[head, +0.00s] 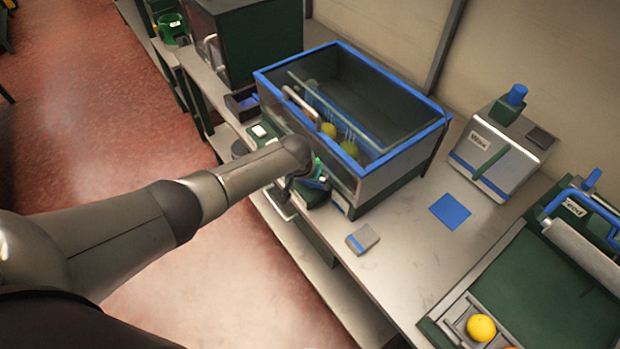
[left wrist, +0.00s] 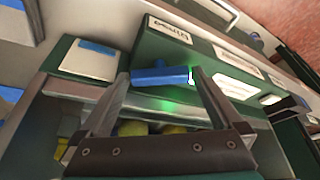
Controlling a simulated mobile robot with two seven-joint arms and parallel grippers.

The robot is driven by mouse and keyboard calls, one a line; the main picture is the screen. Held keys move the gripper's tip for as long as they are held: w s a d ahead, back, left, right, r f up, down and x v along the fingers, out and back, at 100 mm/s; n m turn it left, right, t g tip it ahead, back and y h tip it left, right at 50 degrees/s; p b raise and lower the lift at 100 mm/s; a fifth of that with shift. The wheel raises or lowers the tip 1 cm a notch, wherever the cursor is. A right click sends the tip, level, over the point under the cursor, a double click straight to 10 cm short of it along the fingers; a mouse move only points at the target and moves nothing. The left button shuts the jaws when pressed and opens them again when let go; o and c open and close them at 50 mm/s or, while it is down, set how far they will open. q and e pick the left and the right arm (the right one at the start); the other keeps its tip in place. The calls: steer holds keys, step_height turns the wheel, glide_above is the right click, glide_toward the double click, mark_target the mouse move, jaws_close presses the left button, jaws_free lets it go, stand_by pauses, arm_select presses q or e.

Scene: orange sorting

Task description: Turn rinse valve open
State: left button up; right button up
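In the left wrist view, a blue bar-shaped valve handle (left wrist: 160,77) sits on a dark green panel with white labels, with a green glow beside and below its right end. My left gripper (left wrist: 163,82) is open, its two fingers apart with the blue handle between their tips. I cannot tell whether either finger touches it. In the head view, my left gripper (head: 313,181) is at the front of the blue-rimmed rinse tank (head: 405,146). My own wrist hides much of it, and the handle cannot be made out there. My right gripper is not in view.
Yellow-green fruit (head: 329,130) lies in the tank. A small grey box (head: 362,239) and a blue square (head: 450,211) are on the metal bench. A wax machine (head: 500,150) stands to the right. A roller station holds an orange (head: 481,328).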

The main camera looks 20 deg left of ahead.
arm_select(q)
steer(key=shift+s+r+p, duration=0.15)
steer(key=shift+r+p, duration=0.15)
steer(key=shift+r, duration=0.15)
steer(key=p+v, duration=0.4)
steer(key=v, duration=1)
steer(key=shift+s+r, duration=0.1)
steer(key=shift+s, duration=0.05)
